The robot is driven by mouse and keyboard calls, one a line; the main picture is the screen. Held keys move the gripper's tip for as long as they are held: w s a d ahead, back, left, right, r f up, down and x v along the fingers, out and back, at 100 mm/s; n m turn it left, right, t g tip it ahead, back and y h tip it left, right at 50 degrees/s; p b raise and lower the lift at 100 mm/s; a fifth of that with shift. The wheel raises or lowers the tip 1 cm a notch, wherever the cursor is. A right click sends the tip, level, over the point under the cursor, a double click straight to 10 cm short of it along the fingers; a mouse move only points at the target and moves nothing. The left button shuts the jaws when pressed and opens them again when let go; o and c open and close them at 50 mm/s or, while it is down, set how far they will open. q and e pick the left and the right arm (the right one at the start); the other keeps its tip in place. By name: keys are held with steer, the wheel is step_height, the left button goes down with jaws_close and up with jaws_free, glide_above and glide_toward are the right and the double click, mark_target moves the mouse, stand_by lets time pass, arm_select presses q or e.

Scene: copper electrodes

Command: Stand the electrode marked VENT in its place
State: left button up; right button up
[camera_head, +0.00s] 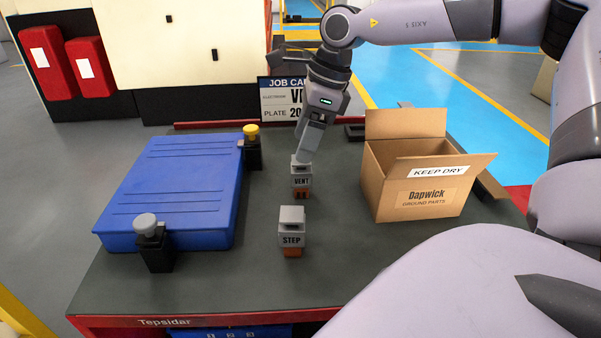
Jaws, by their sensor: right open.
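The electrode marked VENT (302,181) stands upright on the dark table, a grey block with a copper-coloured foot. My right gripper (304,156) points down at its top, with its jaws open. The fingers overlap the block's upper edge in the picture; I cannot tell whether they touch it. A similar electrode marked STEP (291,238) stands upright nearer to me. I cannot make out the electrode's place. My left gripper is not in view.
A blue ribbed case (180,185) fills the table's left, with a yellow-knobbed black post (252,150) and a grey-knobbed one (152,245) at its corners. An open carton marked Dapwick (415,198) stands at the right. The front middle of the table (210,280) is clear.

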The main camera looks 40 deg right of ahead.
mark_target(298, 167)
steer(key=shift+s+x, duration=0.15)
steer(key=shift+x, duration=1.6)
steer(key=shift+s+x, duration=0.15)
steer(key=shift+x, duration=1.55)
steer(key=shift+d+f, duration=0.1)
steer(key=c, duration=1.2)
jaws_close()
